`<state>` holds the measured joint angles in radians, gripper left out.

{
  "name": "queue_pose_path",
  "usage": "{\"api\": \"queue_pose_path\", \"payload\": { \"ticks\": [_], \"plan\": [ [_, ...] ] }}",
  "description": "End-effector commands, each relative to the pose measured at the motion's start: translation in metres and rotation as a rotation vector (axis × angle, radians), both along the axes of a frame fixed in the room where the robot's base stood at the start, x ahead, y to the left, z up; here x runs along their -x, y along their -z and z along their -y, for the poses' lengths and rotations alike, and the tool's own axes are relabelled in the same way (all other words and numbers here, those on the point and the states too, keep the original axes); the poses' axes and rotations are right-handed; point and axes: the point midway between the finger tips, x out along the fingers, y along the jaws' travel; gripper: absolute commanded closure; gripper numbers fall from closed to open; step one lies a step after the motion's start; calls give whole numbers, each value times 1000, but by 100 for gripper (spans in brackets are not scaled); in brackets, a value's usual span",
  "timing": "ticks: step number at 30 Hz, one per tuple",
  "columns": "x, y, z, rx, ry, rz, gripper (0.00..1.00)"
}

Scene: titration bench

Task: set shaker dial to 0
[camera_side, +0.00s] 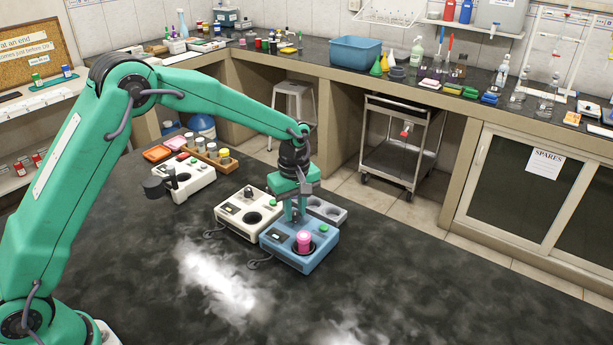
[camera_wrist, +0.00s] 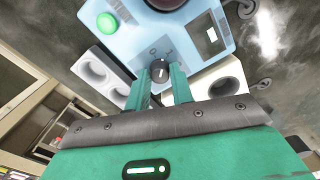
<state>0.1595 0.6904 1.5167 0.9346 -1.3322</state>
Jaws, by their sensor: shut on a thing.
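The blue shaker (camera_side: 290,258) stands on the dark bench in the side view and fills the top of the wrist view (camera_wrist: 190,40). In the side view my gripper (camera_side: 295,217) hides the dial.
A cream device (camera_side: 230,213) with its own knob stands close at the shaker's left, and a grey-white block with two wells (camera_side: 328,209) just behind it. Another cream device (camera_side: 183,184) and a vial rack (camera_side: 212,158) stand farther left. The bench in front is clear.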

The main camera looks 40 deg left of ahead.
Motion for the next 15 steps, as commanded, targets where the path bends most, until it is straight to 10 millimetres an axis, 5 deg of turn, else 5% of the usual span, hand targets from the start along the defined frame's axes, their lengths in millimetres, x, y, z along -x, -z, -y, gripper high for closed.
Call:
{"api": "queue_pose_path", "payload": {
  "ticks": [15],
  "plan": [
    [0,-1,0,0,-394,1,90]
  ]
}}
